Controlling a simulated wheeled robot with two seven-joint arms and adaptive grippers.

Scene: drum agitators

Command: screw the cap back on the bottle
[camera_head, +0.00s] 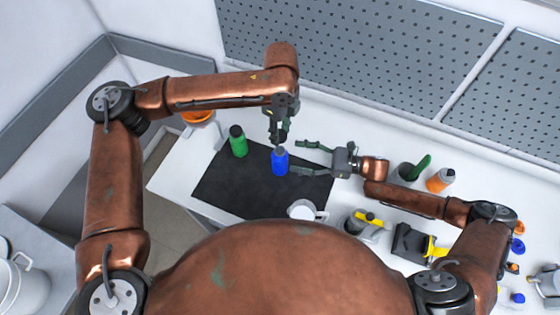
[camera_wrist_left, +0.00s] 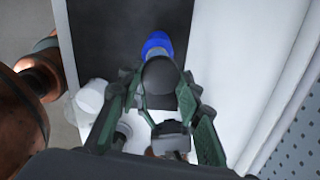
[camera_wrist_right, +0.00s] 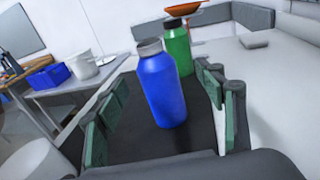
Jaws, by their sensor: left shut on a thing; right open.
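The blue bottle (camera_head: 280,163) stands upright on the black mat (camera_head: 228,198). It also shows in the right wrist view (camera_wrist_right: 163,92), with a grey top. My left gripper (camera_head: 278,136) is above the bottle and shut on a dark round cap (camera_wrist_left: 160,75), seen in the left wrist view in line with the blue bottle (camera_wrist_left: 157,42). The gap between cap and bottle top is hard to judge. My right gripper (camera_head: 308,157) is open and empty, just right of the bottle, its fingers pointing toward it and apart from it.
A green bottle (camera_head: 238,142) with a dark cap stands left of the blue one. A white mug (camera_head: 303,210) is at the mat's front edge. An orange bottle (camera_head: 440,180) and several tools lie to the right. The mat's left part is clear.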

